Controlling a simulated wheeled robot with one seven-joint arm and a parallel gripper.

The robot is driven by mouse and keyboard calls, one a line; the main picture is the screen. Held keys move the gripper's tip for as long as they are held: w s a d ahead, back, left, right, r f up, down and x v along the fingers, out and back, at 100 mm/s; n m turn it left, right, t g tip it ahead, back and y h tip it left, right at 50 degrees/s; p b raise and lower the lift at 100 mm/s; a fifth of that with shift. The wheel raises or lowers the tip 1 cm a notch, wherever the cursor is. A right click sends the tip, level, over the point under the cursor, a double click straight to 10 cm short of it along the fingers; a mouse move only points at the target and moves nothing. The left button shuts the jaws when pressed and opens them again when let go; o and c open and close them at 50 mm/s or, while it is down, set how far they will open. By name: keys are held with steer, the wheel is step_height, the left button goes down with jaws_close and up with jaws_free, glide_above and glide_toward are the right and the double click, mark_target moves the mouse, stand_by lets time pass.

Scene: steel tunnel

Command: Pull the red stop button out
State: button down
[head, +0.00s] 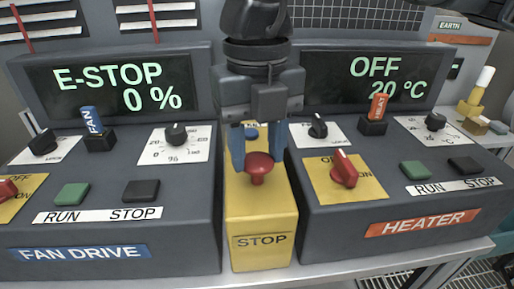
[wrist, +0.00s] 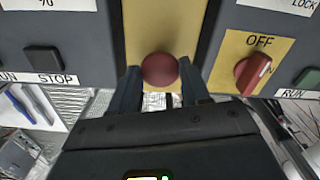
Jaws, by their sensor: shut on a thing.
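The red stop button (head: 259,167) is a mushroom-shaped knob on the front of a yellow box marked STOP (head: 262,222). The box stands between the two dark consoles. My gripper (head: 259,158) comes down from above, with one blue finger on each side of the button, and is shut on it. In the wrist view the red button (wrist: 159,69) sits between the two fingertips (wrist: 158,80). The exact contact is hard to see. The left display (head: 110,88) reads E-STOP 0 %.
The fan drive console (head: 130,210) is close on the left and the heater console (head: 400,195) close on the right. A red rotary switch (head: 344,168) on the heater console is near my right finger. The heater display (head: 370,80) reads OFF 20 °C.

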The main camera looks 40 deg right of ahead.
mark_target(257, 158)
steer(key=shift+r+b, duration=0.35)
steer(key=shift+r, duration=0.3)
steer(key=c, duration=0.5)
jaws_free()
step_height(257, 158, up, 8)
steer(key=shift+b, duration=0.35)
steer(key=shift+f, duration=0.15)
